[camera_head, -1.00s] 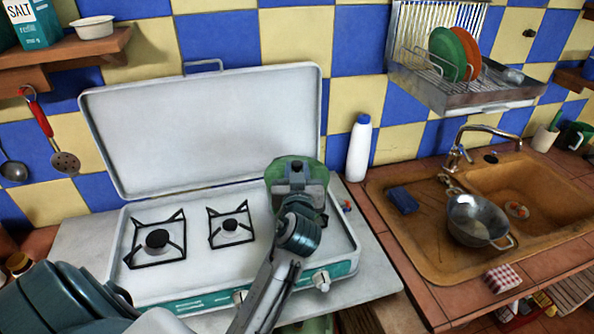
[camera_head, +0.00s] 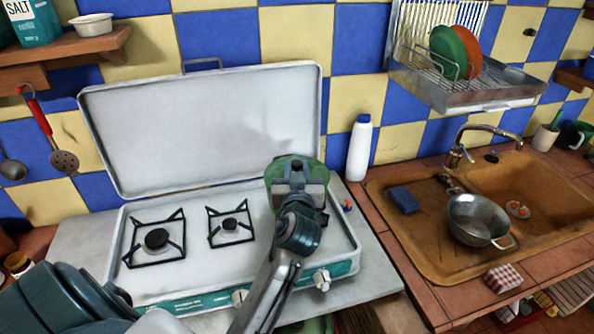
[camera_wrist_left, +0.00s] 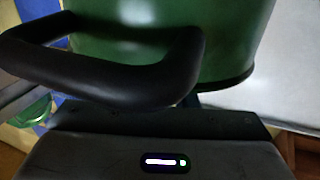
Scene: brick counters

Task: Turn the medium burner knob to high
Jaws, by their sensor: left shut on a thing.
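The white camping stove (camera_head: 200,262) stands open on the counter, its lid up behind it. Two burners show, a left one (camera_head: 156,239) and a middle one (camera_head: 231,225). White knobs sit on its teal front strip: one (camera_head: 239,297) left of my arm and one (camera_head: 321,279) right of it. My left gripper (camera_head: 297,178) is over the stove's right end, at a green pot (camera_head: 284,163). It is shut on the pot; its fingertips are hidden. In the left wrist view the green pot (camera_wrist_left: 165,40) and its black handle (camera_wrist_left: 110,75) fill the top. My right gripper is out of view.
A white bottle (camera_head: 359,148) stands behind the stove's right corner. To the right are the sink (camera_head: 540,190), a metal pan (camera_head: 477,218) and a blue sponge (camera_head: 404,200). A dish rack (camera_head: 465,95) hangs above. My left arm crosses the stove's front edge.

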